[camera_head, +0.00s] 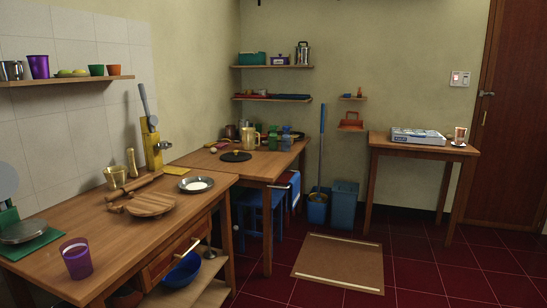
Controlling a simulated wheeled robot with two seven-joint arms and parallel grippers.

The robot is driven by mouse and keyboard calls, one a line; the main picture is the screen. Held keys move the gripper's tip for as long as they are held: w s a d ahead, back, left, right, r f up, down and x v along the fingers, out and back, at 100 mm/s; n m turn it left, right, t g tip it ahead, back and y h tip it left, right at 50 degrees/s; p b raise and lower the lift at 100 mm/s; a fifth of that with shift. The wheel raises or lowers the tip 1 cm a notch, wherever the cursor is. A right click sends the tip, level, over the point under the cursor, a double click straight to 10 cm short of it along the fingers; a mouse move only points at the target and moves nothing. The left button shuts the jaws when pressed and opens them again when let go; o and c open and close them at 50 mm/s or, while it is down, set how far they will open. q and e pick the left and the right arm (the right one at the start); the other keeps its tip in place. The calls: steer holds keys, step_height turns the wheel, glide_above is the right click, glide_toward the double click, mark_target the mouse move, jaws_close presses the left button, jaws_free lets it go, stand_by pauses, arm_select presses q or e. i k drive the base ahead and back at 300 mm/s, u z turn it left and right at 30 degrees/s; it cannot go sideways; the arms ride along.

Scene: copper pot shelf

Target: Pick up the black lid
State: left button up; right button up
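The black lid (236,156) is a flat dark disc with a small light knob on top. It lies on the near part of the back wooden table (262,165) in the head view. Neither of my grippers is in the head view, so I cannot see their distance from the lid.
A near wooden counter (75,221) on the left holds a rolling pin, a round board (151,204), a plate (196,184) and a purple cup (76,258). Blue stools stand under the back table. A brown mat (340,262) lies on the red tiled floor. A side table (420,147) stands right.

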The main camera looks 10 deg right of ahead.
mark_target(235, 156)
steer(key=z, duration=0.95)
steer(key=k, duration=1.2)
steer(key=z, duration=1)
steer(key=i, duration=1.45)
steer(key=u, duration=0.4)
steer(key=i, duration=2.8)
steer(key=u, duration=1)
steer(key=i, duration=1.75)
steer(key=u, duration=2.2)
steer(key=i, duration=0.9)
steer(key=u, duration=0.7)
